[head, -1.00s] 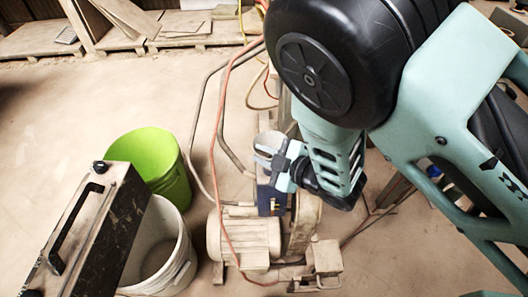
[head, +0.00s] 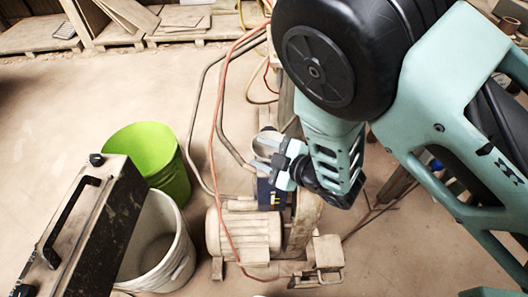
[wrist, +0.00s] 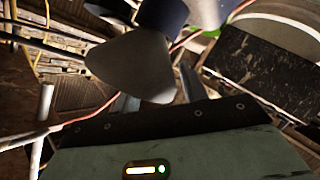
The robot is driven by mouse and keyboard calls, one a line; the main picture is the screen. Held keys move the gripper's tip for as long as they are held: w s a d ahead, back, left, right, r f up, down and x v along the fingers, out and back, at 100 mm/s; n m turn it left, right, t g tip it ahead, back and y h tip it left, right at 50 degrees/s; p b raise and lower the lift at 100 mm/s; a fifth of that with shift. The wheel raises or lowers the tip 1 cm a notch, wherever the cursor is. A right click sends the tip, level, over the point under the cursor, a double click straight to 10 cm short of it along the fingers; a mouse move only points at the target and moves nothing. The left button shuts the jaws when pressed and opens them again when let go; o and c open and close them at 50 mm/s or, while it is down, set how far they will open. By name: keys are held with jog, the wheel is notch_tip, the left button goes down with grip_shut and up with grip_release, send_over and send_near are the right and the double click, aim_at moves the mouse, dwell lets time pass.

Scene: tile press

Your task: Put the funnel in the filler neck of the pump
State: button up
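The grey metal funnel (wrist: 135,65) fills the upper left middle of the wrist view, its wide mouth toward the lower left and its narrow end toward a dark blue body. In the head view the funnel (head: 266,142) is above the blue part of the pump (head: 268,194). My gripper (head: 266,154) is beside the funnel, its fingers apart; in the wrist view the cone partly hides them. I cannot see a firm hold. The filler neck and the funnel's spout end are hidden, so I cannot tell whether the spout is inside the neck.
A beige motor (head: 243,232) adjoins the pump. A red cable (head: 213,150) hangs across it. A green bucket (head: 150,160), a white bucket (head: 160,245) and a dark case (head: 85,230) stand at the left. The floor behind the buckets is clear.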

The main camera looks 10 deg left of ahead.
jog(key=p+v, duration=0.6)
jog(key=v, duration=1.1)
jog(key=shift+r+p, duration=0.25)
jog(key=shift+p, duration=0.05)
jog(key=shift+d, duration=0.15)
